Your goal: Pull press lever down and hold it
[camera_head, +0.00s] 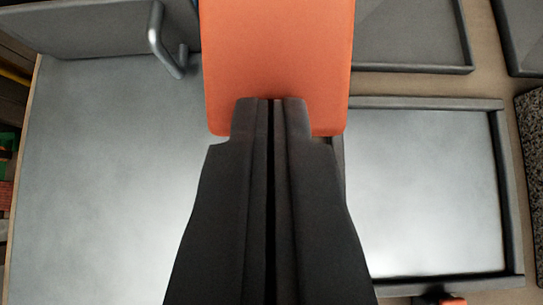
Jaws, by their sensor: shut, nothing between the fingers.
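My gripper (270,105) points up the picture from the bottom middle. Its two black fingers are shut, with only a thin dark line between them and nothing held. A broad flat orange piece (277,50) with rounded corners lies at the fingertips and runs out of the top edge. It may be part of the press lever, but its shape beyond the picture is hidden. The fingertips overlap its lower edge; I cannot tell whether they touch it.
A large grey metal panel (100,180) fills the left. A curved metal handle (160,40) stands near the top, left of the orange piece. A dark-rimmed tray (508,200) lies at right, another (415,68) above it. A speckled block (533,190) is at the right edge.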

